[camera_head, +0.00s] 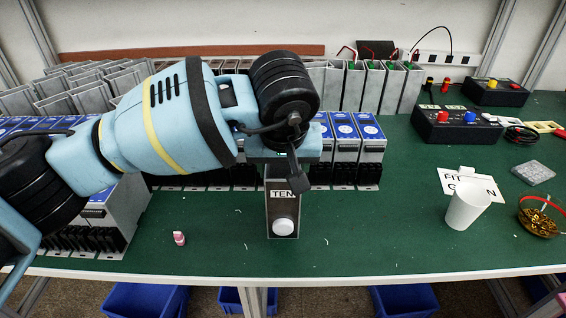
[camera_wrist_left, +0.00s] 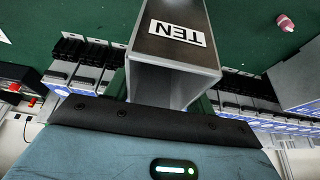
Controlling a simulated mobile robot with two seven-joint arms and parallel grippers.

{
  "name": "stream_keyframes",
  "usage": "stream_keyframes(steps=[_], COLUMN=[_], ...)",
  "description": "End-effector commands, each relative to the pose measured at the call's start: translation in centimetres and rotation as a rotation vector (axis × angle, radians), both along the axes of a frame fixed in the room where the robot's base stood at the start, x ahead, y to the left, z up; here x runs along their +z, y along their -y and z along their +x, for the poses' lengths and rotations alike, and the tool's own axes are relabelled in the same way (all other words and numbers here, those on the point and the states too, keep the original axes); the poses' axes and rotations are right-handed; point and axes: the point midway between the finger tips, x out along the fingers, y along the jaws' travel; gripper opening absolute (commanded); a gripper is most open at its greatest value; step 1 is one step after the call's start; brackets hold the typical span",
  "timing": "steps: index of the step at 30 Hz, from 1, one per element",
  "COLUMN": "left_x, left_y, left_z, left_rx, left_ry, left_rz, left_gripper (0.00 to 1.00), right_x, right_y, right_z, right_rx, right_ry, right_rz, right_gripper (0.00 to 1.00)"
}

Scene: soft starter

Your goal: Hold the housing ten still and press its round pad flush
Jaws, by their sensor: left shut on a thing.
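The housing ten is a narrow grey box with a dark front and a white TEN label (camera_head: 283,193), standing near the front of the green bench. Its round white pad (camera_head: 284,227) sits low on the front and looks raised from the face; how far is hard to tell. My left gripper (camera_head: 290,166) reaches over from the left and is shut on the housing's upper part. In the left wrist view the housing (camera_wrist_left: 172,47) lies between the jaws of the gripper (camera_wrist_left: 163,88); the pad is out of that view. My right gripper is not in view.
Rows of blue-and-white units (camera_head: 345,145) stand behind. A small pink-and-white item (camera_head: 179,238) lies to the left. A white cup (camera_head: 466,207), a bowl of brass parts (camera_head: 540,220) and black test boxes (camera_head: 455,126) are at the right. The bench right of the housing is mostly clear.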

Motion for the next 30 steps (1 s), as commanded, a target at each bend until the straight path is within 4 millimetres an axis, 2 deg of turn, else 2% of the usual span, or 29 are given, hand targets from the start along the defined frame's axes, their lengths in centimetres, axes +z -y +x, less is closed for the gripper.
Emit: stream_keyframes(steps=[14,30], left_x=[-1.7,-3.5], left_y=[0.0,0.0], left_z=[0.0,0.0], left_rx=[0.001,0.0], left_ry=[0.0,0.001], left_rz=[0.0,-0.001], left_gripper=[0.08,0.08], right_x=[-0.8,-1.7], right_y=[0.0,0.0], right_z=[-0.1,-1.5], right_rx=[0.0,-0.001], right_ry=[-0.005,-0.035], right_rz=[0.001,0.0], right_gripper=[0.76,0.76])
